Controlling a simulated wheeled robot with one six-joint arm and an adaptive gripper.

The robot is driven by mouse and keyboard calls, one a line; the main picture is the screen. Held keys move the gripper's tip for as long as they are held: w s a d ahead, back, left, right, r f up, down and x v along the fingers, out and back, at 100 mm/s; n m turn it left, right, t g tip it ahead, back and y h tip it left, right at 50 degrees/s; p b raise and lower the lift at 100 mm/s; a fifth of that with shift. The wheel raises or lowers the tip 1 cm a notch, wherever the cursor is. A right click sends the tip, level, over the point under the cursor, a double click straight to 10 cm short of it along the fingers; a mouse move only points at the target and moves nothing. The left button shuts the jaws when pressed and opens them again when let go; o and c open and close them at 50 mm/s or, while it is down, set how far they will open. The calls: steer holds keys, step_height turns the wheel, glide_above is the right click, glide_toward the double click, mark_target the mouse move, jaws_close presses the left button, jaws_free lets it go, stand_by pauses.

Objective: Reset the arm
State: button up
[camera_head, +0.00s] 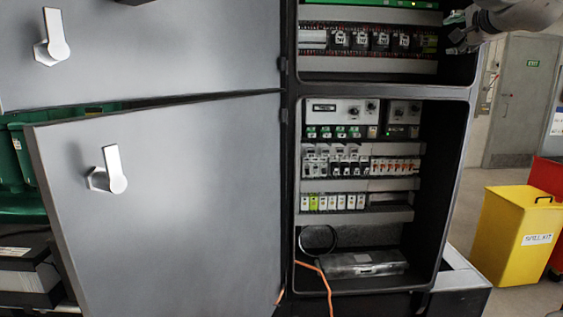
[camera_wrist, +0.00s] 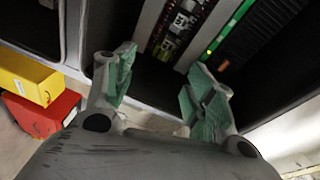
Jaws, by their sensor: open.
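My gripper (camera_wrist: 158,95) shows in the wrist view with its two fingers and green pads spread apart and nothing between them. In the head view my gripper (camera_head: 458,30) is at the top right, by the right edge of the upper cabinet (camera_head: 468,72). Part of my arm runs off the top right corner. In the wrist view rows of electrical parts (camera_wrist: 178,28) and a green strip (camera_wrist: 225,28) lie beyond the fingertips. I cannot tell whether a finger touches the cabinet.
Two grey cabinet doors with white handles, upper (camera_head: 150,45) and lower (camera_head: 180,200), stand open at left. The lower cabinet (camera_head: 452,180) holds breakers, a grey case (camera_head: 360,263) and an orange cable (camera_head: 318,272). A yellow spill kit bin (camera_head: 510,235) and a red bin (camera_head: 548,178) stand right.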

steer(key=s+a+f+n+g+y, duration=0.15)
steer(key=s+f+n+g, duration=0.3)
steer(key=f, duration=0.55)
steer(key=s+a+f+n+g+y, duration=0.1)
steer(key=s+a+f+n+g, duration=0.25)
steer(key=f, duration=0.65)
steer(key=s+a+f+n+g, duration=0.1)
steer(key=s+f+n, duration=0.3)
steer(key=s+f, duration=0.4)
steer(key=s+a+f+n+g, duration=0.1)
steer(key=s+f+n+g, duration=0.2)
steer(key=s, duration=1.2)
step_height(320, 180, down, 5)
steer(key=shift+a+r+n+g, duration=0.1)
steer(key=shift+a+n+g, duration=0.3)
steer(key=shift+n, duration=0.8)
